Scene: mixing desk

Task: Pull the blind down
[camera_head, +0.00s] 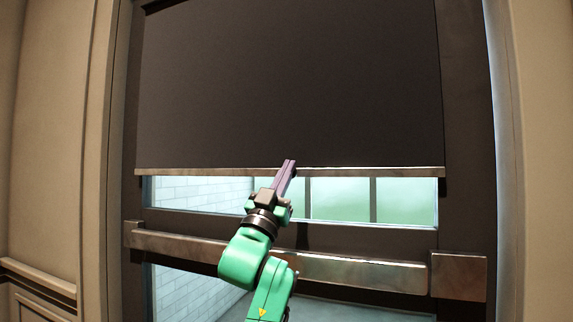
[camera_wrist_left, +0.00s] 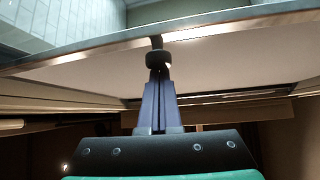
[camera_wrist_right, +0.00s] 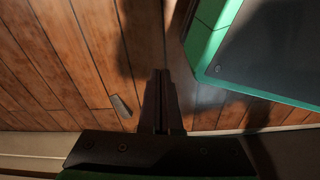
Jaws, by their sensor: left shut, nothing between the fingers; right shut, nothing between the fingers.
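The blind (camera_head: 290,85) is a dark sheet over the upper part of the door window, with a metal bar (camera_head: 380,172) along its lower edge. My left gripper (camera_head: 290,163) is shut and empty, with its fingertips at this bar, slightly right of its middle in the head view. In the left wrist view its closed fingers (camera_wrist_left: 158,78) point at a small dark knob (camera_wrist_left: 158,58) on a short stem. The tips are at the knob; I cannot tell whether they touch it. My right gripper (camera_wrist_right: 160,78) is shut and empty above the floor, seen only in the right wrist view.
A wide metal push bar (camera_head: 360,272) crosses the door below the blind. Between them a strip of window glass (camera_head: 340,198) is uncovered. Beige wall panels (camera_head: 45,130) stand at both sides. The right wrist view shows a wooden floor (camera_wrist_right: 60,60).

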